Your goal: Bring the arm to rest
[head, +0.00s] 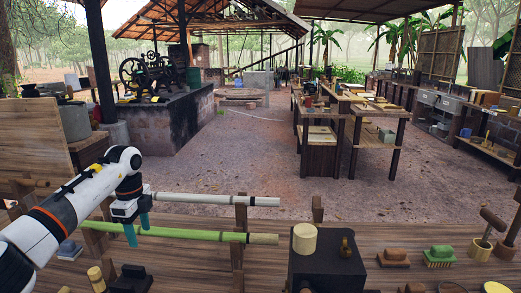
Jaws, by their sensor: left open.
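My left arm comes in from the left, and its gripper (137,232) points down with its teal fingers apart. The fingers overlap the green bamboo pole (200,235) in the picture; I cannot tell whether they touch it. No object shows held between them. A white pole (220,200) runs level behind the green one, and its left end is hidden behind the gripper. My right gripper is not in the view.
Wooden posts (241,215) stand by the poles on the bench (370,235). A dark block (325,268) bears a cream cylinder (304,239). Brushes (440,256) and a mallet (492,220) are at right. The dirt floor (250,160) beyond is clear.

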